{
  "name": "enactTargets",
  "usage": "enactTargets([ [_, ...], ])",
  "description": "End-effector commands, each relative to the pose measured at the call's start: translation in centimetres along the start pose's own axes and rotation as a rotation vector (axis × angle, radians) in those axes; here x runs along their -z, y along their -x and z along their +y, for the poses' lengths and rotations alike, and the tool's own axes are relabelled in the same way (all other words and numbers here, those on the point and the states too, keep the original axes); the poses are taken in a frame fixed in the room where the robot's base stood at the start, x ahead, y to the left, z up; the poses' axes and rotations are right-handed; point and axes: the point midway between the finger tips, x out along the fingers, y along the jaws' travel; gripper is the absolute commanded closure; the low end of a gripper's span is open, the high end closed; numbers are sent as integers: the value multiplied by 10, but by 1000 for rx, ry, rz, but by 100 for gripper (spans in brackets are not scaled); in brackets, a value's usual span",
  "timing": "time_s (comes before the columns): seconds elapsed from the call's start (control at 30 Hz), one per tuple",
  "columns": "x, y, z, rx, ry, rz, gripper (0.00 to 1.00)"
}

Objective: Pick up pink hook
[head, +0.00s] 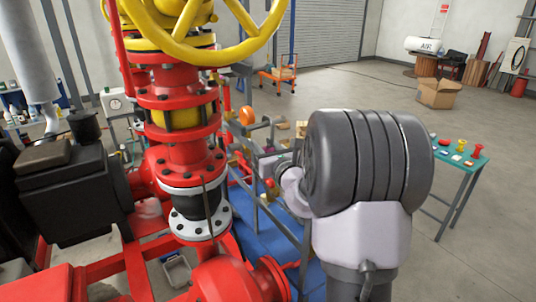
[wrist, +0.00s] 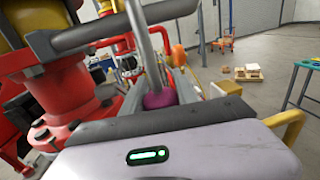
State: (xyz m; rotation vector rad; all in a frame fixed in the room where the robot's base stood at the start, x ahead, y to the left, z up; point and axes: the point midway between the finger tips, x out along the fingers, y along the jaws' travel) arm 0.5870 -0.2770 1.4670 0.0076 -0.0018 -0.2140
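The pink hook shows in the wrist view as a purple-pink grip (wrist: 158,97) just beyond the dark edge of my gripper's body, with a grey metal rod rising from it. My gripper (wrist: 160,88) has its grey fingers on either side of the grip, close against it. It looks shut on the hook, though the dark edge hides the lower part of the grip and the fingers. In the head view my pale and dark grey wrist links fill the right middle, and I cannot make out the fingers or the hook there.
Red pipework with bolted flanges (head: 192,185) and a yellow handwheel (head: 195,45) stand close on the left. A teal table (head: 450,180) with small coloured items stands on the right. A cardboard box (head: 438,93) lies on the floor behind. Open floor lies at the back.

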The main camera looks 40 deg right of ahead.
Motion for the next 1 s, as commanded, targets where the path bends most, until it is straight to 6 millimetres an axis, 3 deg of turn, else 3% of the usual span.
enactTargets([
  [0.03, 0, 0, 0, 0, 0, 1, 88],
  [0.1, 0, 0, 0, 0, 0, 1, 100],
  [0.43, -2, 0, 0, 0, 0, 0, 100],
  [0.7, -37, 0, 0, 0, 3, -2, 100],
  [0.87, -37, 33, 1, 2, 0, -1, 100],
  [1.0, -41, 74, 2, 3, 1, -2, 100],
])
